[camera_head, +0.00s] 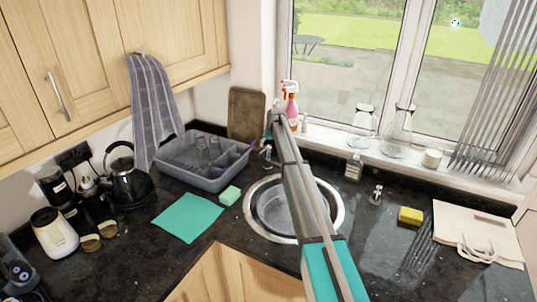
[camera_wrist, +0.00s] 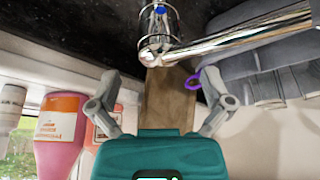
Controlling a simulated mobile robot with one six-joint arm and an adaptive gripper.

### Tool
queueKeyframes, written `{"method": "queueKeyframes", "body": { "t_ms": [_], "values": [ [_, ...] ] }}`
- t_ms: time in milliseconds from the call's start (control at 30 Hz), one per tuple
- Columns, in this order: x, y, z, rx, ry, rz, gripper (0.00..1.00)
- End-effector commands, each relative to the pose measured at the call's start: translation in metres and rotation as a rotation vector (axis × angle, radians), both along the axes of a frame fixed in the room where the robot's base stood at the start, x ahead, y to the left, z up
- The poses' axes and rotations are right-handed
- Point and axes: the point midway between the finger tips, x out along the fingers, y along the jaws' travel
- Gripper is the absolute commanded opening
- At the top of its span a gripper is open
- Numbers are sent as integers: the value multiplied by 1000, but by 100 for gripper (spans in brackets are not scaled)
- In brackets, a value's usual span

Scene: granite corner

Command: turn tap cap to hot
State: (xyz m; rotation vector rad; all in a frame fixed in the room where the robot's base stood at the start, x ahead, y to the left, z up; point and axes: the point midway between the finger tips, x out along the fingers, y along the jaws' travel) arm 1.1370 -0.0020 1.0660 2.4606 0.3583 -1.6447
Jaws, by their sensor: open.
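The chrome tap (camera_wrist: 215,38) shows at the top of the wrist view, which looks upside down. Its spout runs to the right, and its upright cap (camera_wrist: 158,22) carries a blue dot. My gripper (camera_wrist: 160,98) is open and empty, with one finger on each side of the picture. The tap lies beyond the fingers, between their lines and apart from them. In the head view my gripper (camera_head: 274,124) is small at the end of my arm, above the back of the sink. A bit of the tap (camera_head: 267,153) shows left of my arm; the rest is hidden.
A round steel sink (camera_head: 262,222) lies under my arm. A spray bottle (camera_head: 290,108) stands near my gripper, also in the wrist view (camera_wrist: 60,130). A grey dish rack (camera_head: 212,178) and a brown board (camera_head: 246,114) stand left. Glass flasks (camera_head: 398,132) line the sill.

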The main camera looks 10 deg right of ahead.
Motion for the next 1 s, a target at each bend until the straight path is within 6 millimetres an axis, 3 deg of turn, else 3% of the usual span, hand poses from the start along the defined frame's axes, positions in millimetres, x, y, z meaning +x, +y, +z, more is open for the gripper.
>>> {"method": "queueKeyframes", "body": {
  "t_ms": [500, 1000],
  "values": [
    [15, 4, -40, 0, 0, 0, 100],
    [18, 4, -45, 0, 0, -1, 100]
  ]
}}
